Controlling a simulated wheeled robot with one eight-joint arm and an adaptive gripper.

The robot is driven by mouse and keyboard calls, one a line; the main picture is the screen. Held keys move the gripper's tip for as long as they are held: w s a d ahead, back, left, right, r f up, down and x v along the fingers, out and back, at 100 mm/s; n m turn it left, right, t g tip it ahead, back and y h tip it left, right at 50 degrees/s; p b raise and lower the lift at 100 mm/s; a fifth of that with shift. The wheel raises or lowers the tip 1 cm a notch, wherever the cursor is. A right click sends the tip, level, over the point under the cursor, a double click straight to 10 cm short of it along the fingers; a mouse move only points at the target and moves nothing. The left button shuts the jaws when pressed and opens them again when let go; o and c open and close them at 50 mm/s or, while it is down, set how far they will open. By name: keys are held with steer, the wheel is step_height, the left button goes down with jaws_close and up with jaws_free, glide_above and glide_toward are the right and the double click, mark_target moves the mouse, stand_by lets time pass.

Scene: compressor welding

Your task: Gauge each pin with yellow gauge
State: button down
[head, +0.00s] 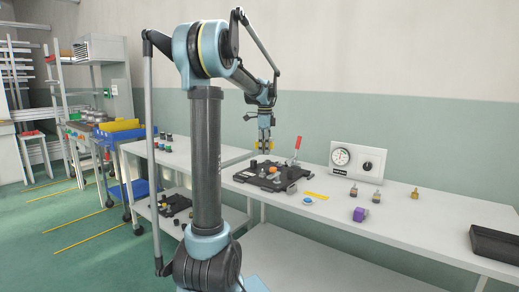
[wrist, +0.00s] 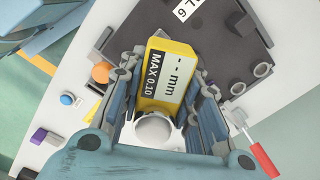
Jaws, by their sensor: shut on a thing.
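The yellow gauge (wrist: 174,50) is between the fingers of my gripper (wrist: 166,82) in the wrist view. Its screen reads "-- mm" beside a black "MAX 0.10" label. In the head view my gripper (head: 264,137) holds the gauge (head: 258,146) above the black fixture (head: 247,178). The fixture plate (wrist: 225,45) fills much of the wrist view's upper right. Two light-rimmed round features, possibly pins, show on it, one at the right (wrist: 262,70) and one lower (wrist: 238,88). The gauge and fingers hide part of the plate. I cannot tell any contact with a pin.
A red-handled clamp (head: 297,144) rises from the fixture's back right. An orange knob (head: 272,170) sits on the fixture. A dial panel (head: 357,161) stands behind. A blue button (head: 307,201), a purple part (head: 360,214) and a black tray (head: 495,246) are right on the bench.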

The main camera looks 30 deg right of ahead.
steer(key=shift+w+a, duration=0.1)
steer(key=shift+a, duration=0.1)
steer(key=shift+w+a, duration=0.1)
steer(key=shift+f, duration=3.05)
steer(key=shift+f, duration=1.5)
steer(key=c, duration=1.1)
jaws_free()
step_height(320, 180, up, 12)
steer(key=shift+f, duration=0.1)
